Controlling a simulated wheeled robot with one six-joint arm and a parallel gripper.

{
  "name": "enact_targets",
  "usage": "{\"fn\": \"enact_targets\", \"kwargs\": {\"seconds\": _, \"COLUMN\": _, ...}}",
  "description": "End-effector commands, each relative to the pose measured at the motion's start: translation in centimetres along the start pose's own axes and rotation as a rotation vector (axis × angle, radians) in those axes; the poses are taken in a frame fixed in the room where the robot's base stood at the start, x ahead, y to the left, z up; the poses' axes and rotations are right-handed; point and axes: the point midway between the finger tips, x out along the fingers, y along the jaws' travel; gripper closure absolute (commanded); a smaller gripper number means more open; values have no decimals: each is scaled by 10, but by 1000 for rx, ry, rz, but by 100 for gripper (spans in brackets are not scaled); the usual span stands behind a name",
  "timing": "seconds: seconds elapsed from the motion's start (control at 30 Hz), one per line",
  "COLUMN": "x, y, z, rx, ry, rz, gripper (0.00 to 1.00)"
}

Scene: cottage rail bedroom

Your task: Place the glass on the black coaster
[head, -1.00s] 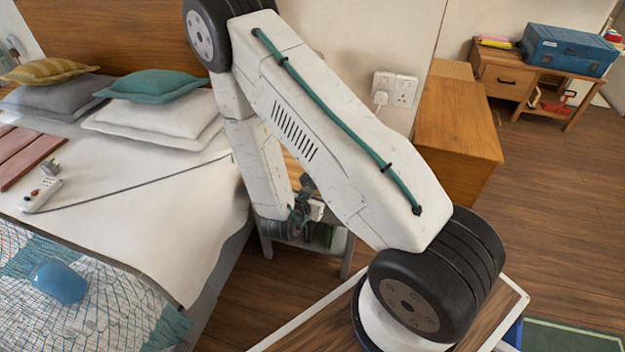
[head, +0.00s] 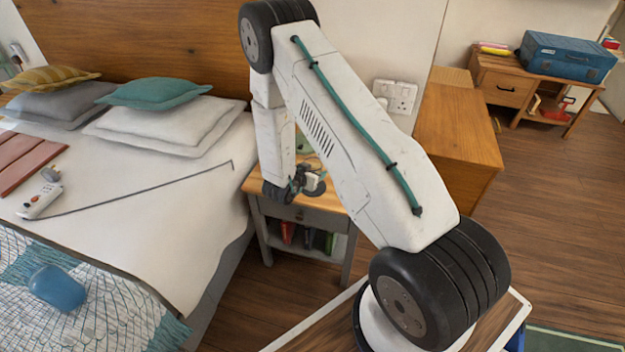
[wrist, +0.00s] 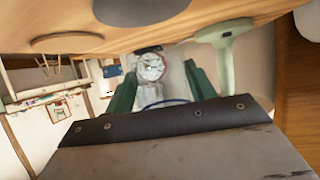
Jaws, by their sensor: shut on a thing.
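My gripper (wrist: 160,80) shows in the wrist view with its green fingers on either side of a clear glass (wrist: 152,68). It is shut on the glass. In the wrist view the wooden top appears along the upper edge, and a dark round disc (wrist: 138,9), seemingly the black coaster, lies on it, apart from the glass. In the head view my gripper (head: 305,186) is over the nightstand (head: 333,197), partly behind my forearm. I cannot make out the glass or the coaster there.
A pale green lamp-like object (wrist: 226,45) stands close to the right finger in the wrist view. A brown round disc (wrist: 66,43) lies to the left. In the head view the bed (head: 190,240) borders the nightstand on the left and a wooden cabinet (head: 455,125) on the right.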

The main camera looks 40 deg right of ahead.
Motion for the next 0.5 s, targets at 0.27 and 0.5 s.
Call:
{"fn": "enact_targets", "kwargs": {"seconds": 0.27, "x": 16, "y": 0, "z": 32, "rx": 0, "ry": 0, "rz": 1, "gripper": 75}}
{"fn": "enact_targets", "kwargs": {"seconds": 0.5, "x": 16, "y": 0, "z": 32, "rx": 0, "ry": 0, "rz": 1, "gripper": 75}}
